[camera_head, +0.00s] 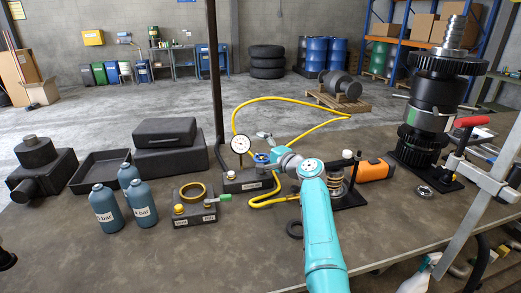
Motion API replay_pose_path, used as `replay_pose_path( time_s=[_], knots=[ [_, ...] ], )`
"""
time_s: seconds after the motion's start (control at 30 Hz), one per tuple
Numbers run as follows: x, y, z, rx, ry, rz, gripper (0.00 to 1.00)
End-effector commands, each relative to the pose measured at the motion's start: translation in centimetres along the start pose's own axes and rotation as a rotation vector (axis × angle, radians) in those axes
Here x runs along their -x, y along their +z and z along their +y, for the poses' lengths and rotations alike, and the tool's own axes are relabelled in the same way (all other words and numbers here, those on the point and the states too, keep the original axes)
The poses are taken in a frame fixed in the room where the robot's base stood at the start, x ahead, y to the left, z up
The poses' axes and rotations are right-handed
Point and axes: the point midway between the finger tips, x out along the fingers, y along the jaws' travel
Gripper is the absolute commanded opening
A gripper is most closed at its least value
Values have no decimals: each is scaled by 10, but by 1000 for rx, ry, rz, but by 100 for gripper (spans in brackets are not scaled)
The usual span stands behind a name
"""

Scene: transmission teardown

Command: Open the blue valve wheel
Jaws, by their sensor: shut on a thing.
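The blue valve wheel (262,158) sits on a dark block (243,181) with a white-faced pressure gauge (240,144), in the middle of the bench. My gripper (267,157) is at the end of my teal arm, reaching in from the lower right. It is shut on the blue valve wheel. The fingers are small here and partly hidden by my wrist. A yellow hose (262,201) runs near the block and loops behind it.
Several blue-grey bottles (104,208) and a block with a brass ring (195,211) stand to the left. An orange device (376,169) and a tall dark gear assembly (432,106) stand right. A dark post (214,75) rises behind the gauge. The front left of the bench (120,262) is clear.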

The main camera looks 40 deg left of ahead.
Motion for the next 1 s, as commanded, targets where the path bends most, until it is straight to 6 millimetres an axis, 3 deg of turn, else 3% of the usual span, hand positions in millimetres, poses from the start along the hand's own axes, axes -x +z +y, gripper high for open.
replay_pose_path(
  time_s=[0.03, 0.4, 0.6, 1.0],
  knots=[
    [3, -3, -18, 7, -23, 2, 62],
    [21, -2, -16, 8, -23, -3, 47],
    [33, -3, -16, 9, -22, -2, 51],
    [57, -5, -15, 11, -23, -1, 47]
  ],
)
